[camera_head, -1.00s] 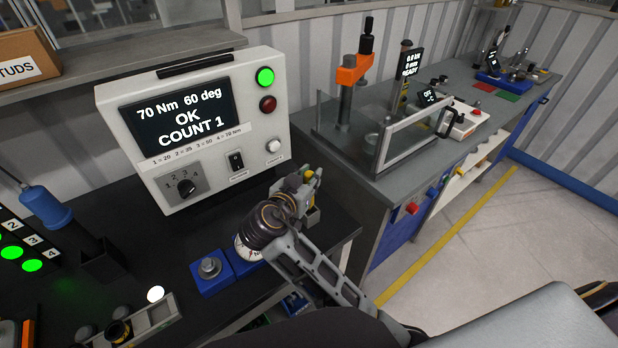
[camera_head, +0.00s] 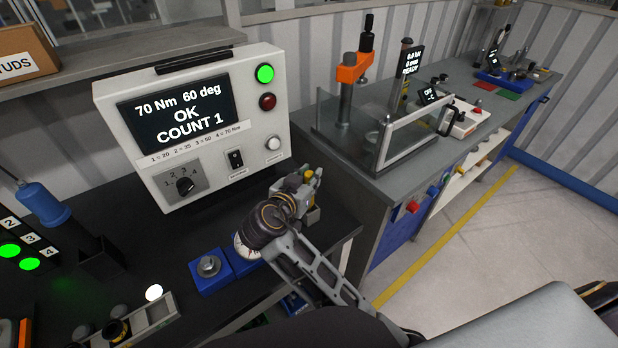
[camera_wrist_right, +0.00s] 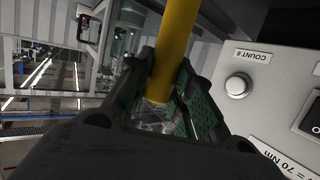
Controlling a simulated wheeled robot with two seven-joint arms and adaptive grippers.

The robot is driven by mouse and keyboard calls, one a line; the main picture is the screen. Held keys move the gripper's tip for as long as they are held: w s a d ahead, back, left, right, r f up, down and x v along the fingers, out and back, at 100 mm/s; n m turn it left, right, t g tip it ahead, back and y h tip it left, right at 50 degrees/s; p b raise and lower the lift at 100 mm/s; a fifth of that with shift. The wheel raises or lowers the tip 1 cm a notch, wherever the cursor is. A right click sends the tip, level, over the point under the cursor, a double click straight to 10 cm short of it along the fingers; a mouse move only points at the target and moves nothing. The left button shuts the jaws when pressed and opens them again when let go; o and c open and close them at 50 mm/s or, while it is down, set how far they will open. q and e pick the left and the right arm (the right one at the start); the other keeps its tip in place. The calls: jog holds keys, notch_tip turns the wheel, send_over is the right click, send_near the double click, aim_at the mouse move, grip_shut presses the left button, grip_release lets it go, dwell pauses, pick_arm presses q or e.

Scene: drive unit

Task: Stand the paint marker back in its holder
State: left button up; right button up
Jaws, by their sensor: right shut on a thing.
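My right gripper (camera_head: 305,192) is over the right end of the black bench, in front of the grey controller box. It is shut on the yellow paint marker (camera_wrist_right: 177,45), whose shaft rises from between the green-lined finger pads in the right wrist view. In the head view only a small yellow bit of the marker (camera_head: 309,174) shows at the fingers. A small block with a yellowish side (camera_head: 313,214) sits just below the fingers; I cannot tell whether it is the holder or whether the marker touches it. My left gripper is not in view.
The controller box (camera_head: 235,190) reads "OK COUNT 1". A blue block with a metal knob (camera_head: 208,266) and a round dial partly hidden by my wrist are near the bench edge. A blue-handled tool (camera_head: 42,205) stands left. A grey bench (camera_head: 465,85) with a press is beyond a gap.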

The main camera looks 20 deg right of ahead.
jog(key=shift+f+b, duration=1.6)
jog(key=shift+f, duration=0.4)
jog(key=o, duration=1)
jog(key=shift+r, duration=0.15)
